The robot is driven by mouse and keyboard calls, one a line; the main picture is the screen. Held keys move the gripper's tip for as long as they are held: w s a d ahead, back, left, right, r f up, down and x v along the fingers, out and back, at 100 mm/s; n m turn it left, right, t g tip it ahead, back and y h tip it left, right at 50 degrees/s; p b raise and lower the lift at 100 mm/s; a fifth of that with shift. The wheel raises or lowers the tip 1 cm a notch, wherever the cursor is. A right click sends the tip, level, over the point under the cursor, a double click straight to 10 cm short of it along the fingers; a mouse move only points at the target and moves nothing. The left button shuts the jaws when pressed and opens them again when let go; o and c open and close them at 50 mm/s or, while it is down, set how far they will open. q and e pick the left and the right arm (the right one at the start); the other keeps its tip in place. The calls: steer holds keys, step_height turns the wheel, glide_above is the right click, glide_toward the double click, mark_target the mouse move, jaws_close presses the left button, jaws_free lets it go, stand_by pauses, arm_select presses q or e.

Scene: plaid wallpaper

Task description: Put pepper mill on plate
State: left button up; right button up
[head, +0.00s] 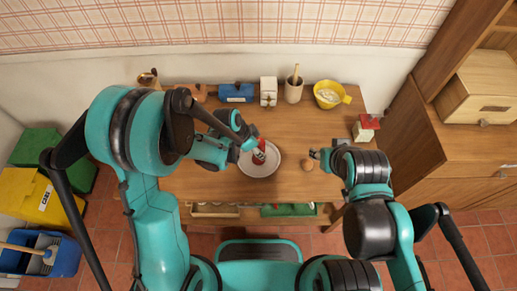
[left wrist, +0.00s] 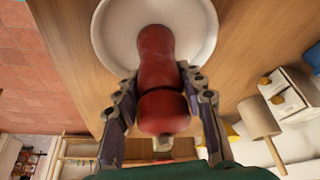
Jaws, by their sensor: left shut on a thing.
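The red pepper mill (left wrist: 156,55) is between the fingers of my left gripper (left wrist: 160,110), which is shut on it. In the left wrist view its far end overlaps the white plate (left wrist: 108,40). In the head view the pepper mill (head: 260,152) shows over the plate (head: 272,168), with my left gripper (head: 252,143) at its upper left. I cannot tell whether the mill touches the plate. My right gripper (head: 315,154) is over the table to the right of the plate, small in view; its opening is unclear.
A red-topped box (head: 367,126) stands at right.

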arm_select(q)
steer(key=o, duration=1.3)
steer(key=shift+f, duration=0.1)
steer(key=shift+c, duration=0.2)
steer(key=s+a+r+n+t+y+p, duration=0.1)
steer(key=s+a+r+n+p, duration=0.3)
steer(key=r, duration=0.6)
steer(key=s+a+r+n+t+y, duration=0.1)
steer(key=s+a+r+n, duration=0.1)
steer(key=a+r, duration=0.6)
steer(key=s+a+r+n+t+y, duration=0.2)
steer(key=s+a+r+n+t, duration=0.1)
steer(key=s+a+r+n, duration=0.2)
steer(key=shift+s+a+r+n, duration=0.15)
steer(key=shift+s+a+n, duration=0.35)
steer(key=shift+n, duration=0.5)
steer(key=shift+d, duration=0.1)
